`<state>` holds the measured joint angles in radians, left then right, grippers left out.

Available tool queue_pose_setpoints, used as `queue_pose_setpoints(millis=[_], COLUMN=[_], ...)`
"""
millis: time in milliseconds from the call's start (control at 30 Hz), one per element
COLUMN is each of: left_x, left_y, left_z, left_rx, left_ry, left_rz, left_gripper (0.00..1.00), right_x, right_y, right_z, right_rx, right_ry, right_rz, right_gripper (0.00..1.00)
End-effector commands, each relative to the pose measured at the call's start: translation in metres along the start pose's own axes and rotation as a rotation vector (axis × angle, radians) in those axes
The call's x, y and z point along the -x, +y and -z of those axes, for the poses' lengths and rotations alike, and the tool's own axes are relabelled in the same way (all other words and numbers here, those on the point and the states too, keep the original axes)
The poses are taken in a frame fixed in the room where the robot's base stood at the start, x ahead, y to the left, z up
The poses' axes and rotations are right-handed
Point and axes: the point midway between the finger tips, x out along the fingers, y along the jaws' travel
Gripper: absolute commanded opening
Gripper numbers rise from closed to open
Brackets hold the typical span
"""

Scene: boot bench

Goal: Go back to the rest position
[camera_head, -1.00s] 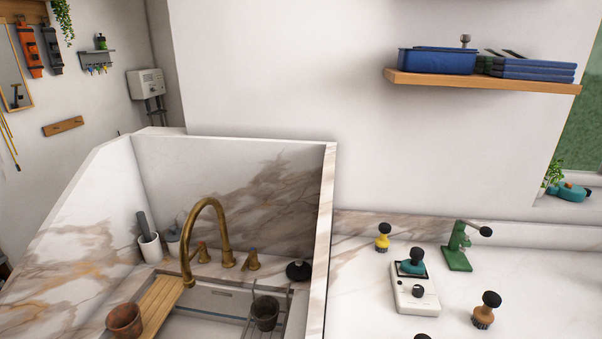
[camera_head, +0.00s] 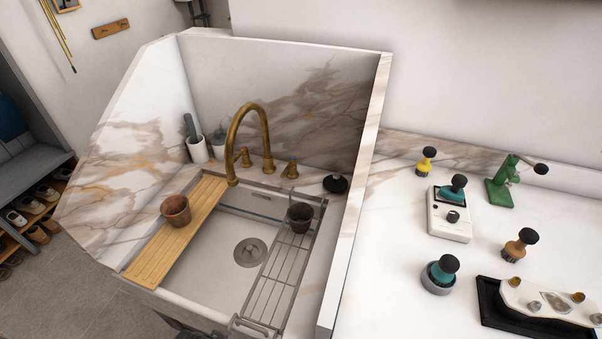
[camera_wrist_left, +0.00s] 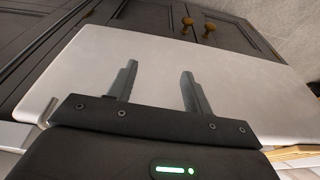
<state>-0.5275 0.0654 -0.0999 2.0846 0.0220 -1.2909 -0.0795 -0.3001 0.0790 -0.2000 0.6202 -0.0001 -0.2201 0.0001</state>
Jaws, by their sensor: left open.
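My left gripper (camera_wrist_left: 157,85) shows in the left wrist view. Its two grey fingers stand apart with nothing between them. A plain pale surface lies beyond the fingers, with dark cabinet doors (camera_wrist_left: 130,14) past it. I cannot tell whether the fingers touch that surface; they look clear of it. Neither gripper can be made out in the head view, and my right gripper is out of sight.
The sink (camera_head: 222,240) has a brass tap (camera_head: 264,130), a wooden board (camera_head: 165,250) with a brown pot (camera_head: 175,210), and a wire rack (camera_head: 280,270) with a dark pot (camera_head: 300,215). The right counter holds several brushes, a white device (camera_head: 449,222) and a black tray (camera_head: 490,310).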

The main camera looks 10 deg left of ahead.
Motion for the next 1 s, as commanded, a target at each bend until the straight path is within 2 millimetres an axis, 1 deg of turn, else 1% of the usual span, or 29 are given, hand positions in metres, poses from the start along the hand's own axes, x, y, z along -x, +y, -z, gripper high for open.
queue_pose_setpoints(millis=[33,167,267,300,367,400,467,500,567,600,700,733,800,867,1000], left_x=[-0.016,-0.062,-0.111,-0.133,-0.162,-0.180,-0.203,-0.215,-0.230,-0.238,-0.249,-0.251,-0.254,-0.255,-0.256], left_y=[0.001,0.003,0.005,0.006,0.008,0.009,0.009,0.010,0.010,0.010,0.010,0.010,0.010,0.010,0.011], left_z=[-0.005,-0.022,-0.049,-0.064,-0.087,-0.105,-0.132,-0.151,-0.177,-0.194,-0.229,-0.238,-0.253,-0.262,-0.271], left_rx=[-0.001,-0.004,-0.008,-0.009,-0.013,-0.016,-0.019,-0.022,-0.025,-0.028,-0.033,-0.034,-0.036,-0.037,-0.038], left_ry=[-0.010,-0.030,-0.055,-0.066,-0.081,-0.092,-0.107,-0.117,-0.129,-0.138,-0.154,-0.158,-0.163,-0.167,-0.169], left_rz=[-0.001,-0.005,-0.008,-0.010,-0.011,-0.013,-0.014,-0.014,-0.015,-0.016,-0.017,-0.017,-0.017,-0.017,-0.018], left_gripper=[0.50,0.50,0.50,0.50,0.50,0.50,0.50,0.50,0.50,0.50,0.50,0.50,0.50,0.50,0.50], right_x=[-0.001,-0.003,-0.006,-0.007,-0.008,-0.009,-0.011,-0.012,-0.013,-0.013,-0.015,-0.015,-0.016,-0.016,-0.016], right_y=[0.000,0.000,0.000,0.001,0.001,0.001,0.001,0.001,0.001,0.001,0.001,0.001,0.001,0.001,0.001], right_z=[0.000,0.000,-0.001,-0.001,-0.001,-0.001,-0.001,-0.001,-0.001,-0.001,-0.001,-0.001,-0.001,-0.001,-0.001], right_rx=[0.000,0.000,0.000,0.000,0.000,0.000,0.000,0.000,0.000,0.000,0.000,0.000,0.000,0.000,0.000], right_ry=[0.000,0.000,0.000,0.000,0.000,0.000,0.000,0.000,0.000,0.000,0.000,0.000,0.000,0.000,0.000], right_rz=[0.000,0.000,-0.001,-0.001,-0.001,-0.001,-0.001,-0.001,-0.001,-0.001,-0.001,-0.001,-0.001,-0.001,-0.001], right_gripper=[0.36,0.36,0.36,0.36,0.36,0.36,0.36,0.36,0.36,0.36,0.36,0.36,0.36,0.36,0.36])
